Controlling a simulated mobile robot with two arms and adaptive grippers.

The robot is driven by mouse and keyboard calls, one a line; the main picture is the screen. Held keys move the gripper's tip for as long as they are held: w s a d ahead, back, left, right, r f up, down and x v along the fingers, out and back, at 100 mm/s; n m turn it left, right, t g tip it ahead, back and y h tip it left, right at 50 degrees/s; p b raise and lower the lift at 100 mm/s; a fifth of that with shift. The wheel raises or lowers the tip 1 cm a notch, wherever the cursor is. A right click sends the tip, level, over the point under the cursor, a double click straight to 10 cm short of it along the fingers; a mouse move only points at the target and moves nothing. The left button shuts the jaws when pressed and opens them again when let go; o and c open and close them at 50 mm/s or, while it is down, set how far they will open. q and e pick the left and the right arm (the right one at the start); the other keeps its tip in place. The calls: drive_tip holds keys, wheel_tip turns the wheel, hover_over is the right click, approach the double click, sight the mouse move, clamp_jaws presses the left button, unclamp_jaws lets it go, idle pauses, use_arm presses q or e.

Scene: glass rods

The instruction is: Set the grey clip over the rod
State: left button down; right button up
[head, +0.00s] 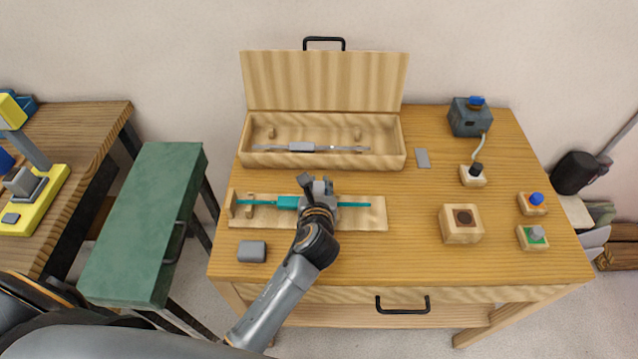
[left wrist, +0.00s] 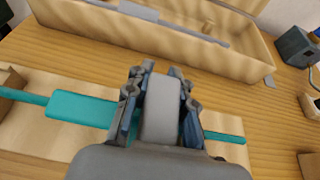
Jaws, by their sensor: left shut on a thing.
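The teal rod (head: 355,204) lies along a wooden holder board (head: 375,220), with a thicker teal section (head: 288,202) left of my gripper. Both the rod (left wrist: 225,137) and its thick section (left wrist: 80,115) show in the left wrist view. My left gripper (head: 318,190) is over the rod, just right of the thick section. It is shut on the grey clip (left wrist: 160,110), which stands between the fingers in the left wrist view. The fingers and clip hide the rod there, so I cannot tell whether the clip touches it. My right gripper is not in view.
Behind the board, an open wooden case (head: 385,155) holds a grey rod (head: 301,147). A grey block (head: 252,251) lies in front of the board. A wooden block with a dark recess (head: 462,222) stands to the right. The front right tabletop is clear.

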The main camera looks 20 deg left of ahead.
use_arm(q)
drive_tip(key=shift+p, duration=0.4)
drive_tip(key=shift+f+b, duration=0.35)
drive_tip(key=shift+f, duration=0.3)
drive_tip(key=c, duration=1.4)
unclamp_jaws()
